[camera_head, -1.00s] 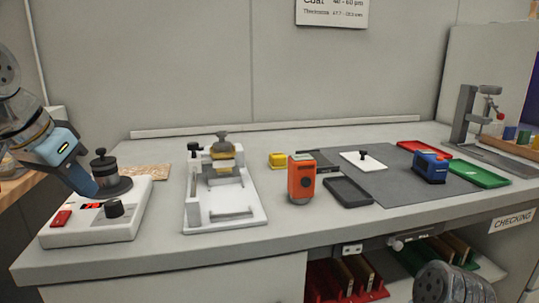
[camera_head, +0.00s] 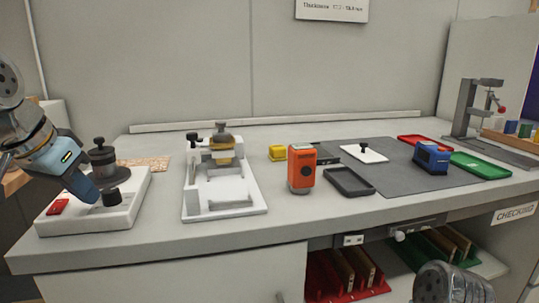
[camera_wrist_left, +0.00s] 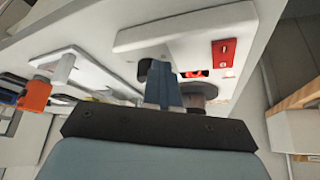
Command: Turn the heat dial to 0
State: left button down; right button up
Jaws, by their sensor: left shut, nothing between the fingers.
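The hot plate (camera_head: 100,222) is a white box at the left end of the bench, with a black heat dial (camera_head: 117,198) on its front right. My left gripper (camera_head: 92,197) is shut and empty, pointing down just left of the dial in the head view. In the left wrist view, its closed blue-grey fingers (camera_wrist_left: 163,88) partly cover a black knob, likely the dial (camera_wrist_left: 144,69). I cannot tell whether they touch it. The dial's marking is not readable. A red switch (camera_head: 58,206) sits on the box's left; a lit red display (camera_wrist_left: 194,74) shows in the wrist view.
A dark round pot with a knob (camera_head: 102,160) stands on the hot plate behind the dial. A white coater stand (camera_head: 235,203) is to the right, then an orange device (camera_head: 302,170). The bench front before them is clear.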

pick_arm(q)
jog(key=shift+s+d+f, duration=0.1)
jog(key=shift+d+f, duration=0.1)
jog(key=shift+f, duration=0.1)
jog(key=shift+s+d+r+p, duration=0.2)
jog(key=shift+d+p, duration=0.25)
jog(key=shift+d, duration=0.3)
jog(key=shift+d+p, duration=0.2)
jog(key=shift+p, duration=0.1)
jog(key=shift+s, duration=0.1)
jog(key=shift+s, duration=0.15)
notch_tip(320, 180, up, 6)
jog(key=p, duration=0.1)
jog(key=shift+s, duration=0.15)
dwell(0.5)
